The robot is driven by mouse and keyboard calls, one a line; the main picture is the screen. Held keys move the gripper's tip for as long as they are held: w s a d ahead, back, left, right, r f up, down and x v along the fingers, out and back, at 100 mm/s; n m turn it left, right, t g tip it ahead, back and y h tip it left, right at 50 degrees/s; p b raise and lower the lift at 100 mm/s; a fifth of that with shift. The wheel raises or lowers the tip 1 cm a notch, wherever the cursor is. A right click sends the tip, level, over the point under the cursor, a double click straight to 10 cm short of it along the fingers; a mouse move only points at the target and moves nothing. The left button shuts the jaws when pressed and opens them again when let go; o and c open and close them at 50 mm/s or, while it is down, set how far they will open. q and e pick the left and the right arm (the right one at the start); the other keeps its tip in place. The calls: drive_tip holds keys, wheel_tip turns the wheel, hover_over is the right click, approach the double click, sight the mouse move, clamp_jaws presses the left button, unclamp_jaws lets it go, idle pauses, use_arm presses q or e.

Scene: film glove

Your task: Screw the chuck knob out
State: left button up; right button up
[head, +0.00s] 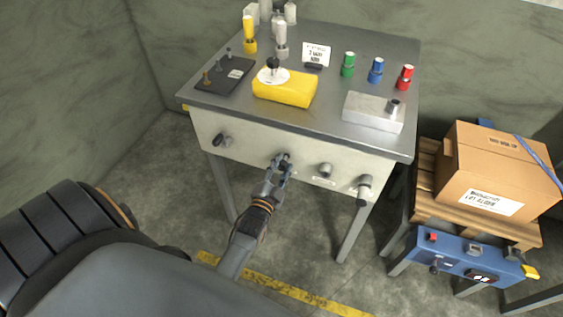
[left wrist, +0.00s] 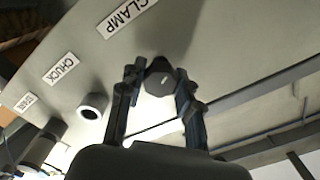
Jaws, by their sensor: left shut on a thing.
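The cabinet's front panel (head: 250,150) carries several knobs in a row. My left gripper (head: 282,164) is at the second knob from the left. In the left wrist view its fingers (left wrist: 158,92) are shut on a dark round knob (left wrist: 162,82) with a white mark, beside the label CLAMP (left wrist: 127,14). The label CHUCK (left wrist: 61,68) lies beside the neighbouring knob, a pale-rimmed cylinder (left wrist: 93,105). This chuck knob also shows in the head view (head: 325,170), just right of my gripper, untouched. My right gripper is not in view.
The bench top (head: 330,95) bears a yellow block (head: 285,90), a dark plate (head: 222,77), a grey metal block (head: 372,112) and coloured knobs. A cardboard box (head: 500,170) on a pallet stands at the right, above a blue case (head: 465,258). The floor before the panel is clear.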

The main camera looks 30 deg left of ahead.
use_arm(q)
drive_tip(key=n, duration=0.2)
drive_tip(key=n+p, duration=0.1)
drive_tip(key=n, duration=0.1)
drive_tip(key=shift+w+r+n, duration=0.1)
drive_tip(key=shift+r+n, duration=0.1)
drive_tip(key=shift+n, duration=0.1)
drive_tip(key=n, duration=0.4)
drive_tip(key=shift+a+n, duration=0.1)
drive_tip(key=shift+n, duration=0.2)
drive_tip(key=n, duration=0.4)
drive_tip(key=shift+n, duration=0.3)
drive_tip(key=n, duration=0.4)
drive_tip(key=n+b, duration=0.1)
drive_tip(key=n, duration=0.4)
drive_tip(key=n+b, duration=0.1)
drive_tip(key=n, duration=0.3)
drive_tip(key=shift+n+b, duration=0.3)
drive_tip(key=n+b, duration=0.2)
drive_tip(key=n, duration=0.3)
drive_tip(key=shift+n+b, duration=0.9)
drive_tip(key=shift+n, duration=0.9)
drive_tip(key=shift+r+n, duration=0.1)
drive_tip(key=shift+n, duration=0.2)
